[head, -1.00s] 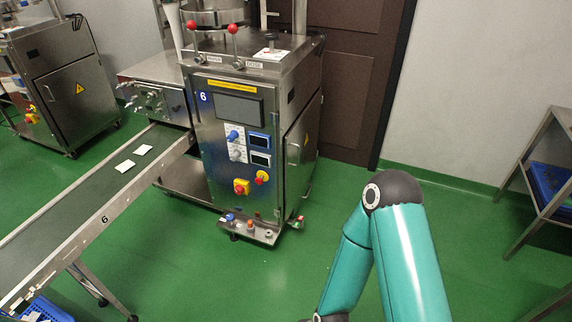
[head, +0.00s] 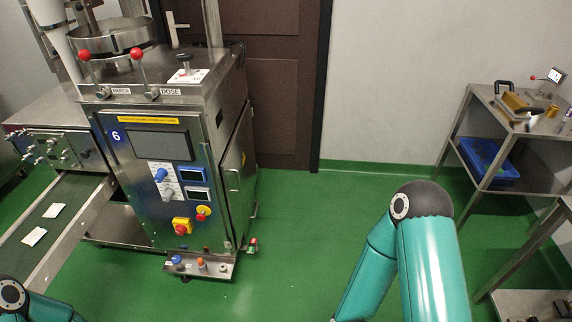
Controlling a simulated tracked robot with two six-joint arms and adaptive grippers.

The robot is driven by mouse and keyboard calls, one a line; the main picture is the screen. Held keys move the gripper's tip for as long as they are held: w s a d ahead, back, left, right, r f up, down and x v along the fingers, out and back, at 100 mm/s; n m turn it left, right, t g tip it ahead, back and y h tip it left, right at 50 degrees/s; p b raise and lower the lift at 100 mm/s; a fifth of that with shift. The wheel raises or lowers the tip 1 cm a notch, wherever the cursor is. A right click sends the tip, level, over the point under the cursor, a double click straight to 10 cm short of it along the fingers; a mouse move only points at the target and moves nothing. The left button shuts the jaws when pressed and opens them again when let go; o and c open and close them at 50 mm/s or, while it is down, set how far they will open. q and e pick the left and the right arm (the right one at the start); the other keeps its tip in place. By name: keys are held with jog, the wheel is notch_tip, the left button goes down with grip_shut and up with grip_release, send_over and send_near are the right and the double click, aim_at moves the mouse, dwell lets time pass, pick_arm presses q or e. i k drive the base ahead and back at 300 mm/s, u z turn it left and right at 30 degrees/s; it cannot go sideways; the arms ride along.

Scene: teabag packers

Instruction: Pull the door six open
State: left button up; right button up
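Machine six (head: 150,190) is a steel cabinet with a white 6 on a blue plate, left of centre in the head view. The door looks shut or nearly shut; the angle hides any small gap. My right arm comes in at the lower right, apart from the door, with its gripper below the picture. Only a link of my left arm shows at the lower left; its gripper is out of view.
A conveyor (head: 50,225) with two white teabags runs off to the left of the machine. A steel rack (head: 480,185) with a blue crate (head: 488,160) stands at the right. Green floor (head: 300,235) lies clear between machine and rack. A brown room door (head: 285,90) is behind.

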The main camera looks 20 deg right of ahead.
aim_at(238, 167)
jog(key=z, duration=0.2)
jog(key=i, duration=1.4)
jog(key=u, duration=0.65)
